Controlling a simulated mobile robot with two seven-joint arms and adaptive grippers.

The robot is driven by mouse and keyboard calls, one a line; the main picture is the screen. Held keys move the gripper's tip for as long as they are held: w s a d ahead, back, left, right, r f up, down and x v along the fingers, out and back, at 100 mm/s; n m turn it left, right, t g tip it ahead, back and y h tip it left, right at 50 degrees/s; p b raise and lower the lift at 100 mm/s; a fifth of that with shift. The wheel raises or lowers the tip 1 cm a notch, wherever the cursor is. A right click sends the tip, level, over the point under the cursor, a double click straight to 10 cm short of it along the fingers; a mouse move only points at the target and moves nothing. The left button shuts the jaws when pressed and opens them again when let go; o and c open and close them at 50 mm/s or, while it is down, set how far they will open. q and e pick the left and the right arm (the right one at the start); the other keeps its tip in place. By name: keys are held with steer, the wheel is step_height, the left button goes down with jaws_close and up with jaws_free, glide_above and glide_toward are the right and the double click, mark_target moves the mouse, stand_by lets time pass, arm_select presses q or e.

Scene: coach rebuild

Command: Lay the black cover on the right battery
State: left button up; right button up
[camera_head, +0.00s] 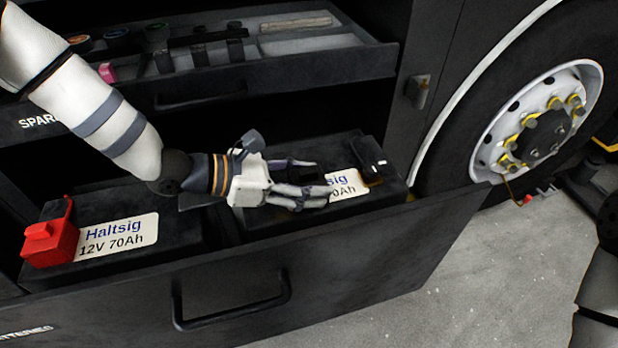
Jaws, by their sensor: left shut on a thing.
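My left gripper (322,177) reaches in from the left over the right battery (395,186). Its fingers are closed around a dark piece, which looks like the black cover (318,174). The fingers and this piece hide the left part of the battery's white label (347,184). I cannot tell whether the piece touches the battery top. A black block (370,155) with small white marks stands at the battery's right end, beyond the fingertips, with a brass-coloured part below it. My right gripper is not in view; only part of my right arm shows at the right edge.
The left battery (180,228) carries a red cover (50,240) at its left end. Both batteries sit in an open drawer with a high front wall and handle (232,305). An open tool drawer (290,72) is above. A wheel (535,125) stands at the right.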

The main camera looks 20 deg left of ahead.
arm_select(q)
steer(key=o, duration=1.1)
steer(key=shift+r, duration=0.15)
steer(key=p+v, duration=0.1)
steer(key=v, duration=0.4)
steer(key=p+v, duration=0.1)
steer(key=v, duration=0.5)
steer(key=shift+s+a+r+p, duration=0.1)
steer(key=shift+s+r+p, duration=0.05)
steer(key=shift+r+p, duration=0.2)
steer(key=shift+s+a+f, duration=0.15)
steer(key=shift+s+a, duration=0.05)
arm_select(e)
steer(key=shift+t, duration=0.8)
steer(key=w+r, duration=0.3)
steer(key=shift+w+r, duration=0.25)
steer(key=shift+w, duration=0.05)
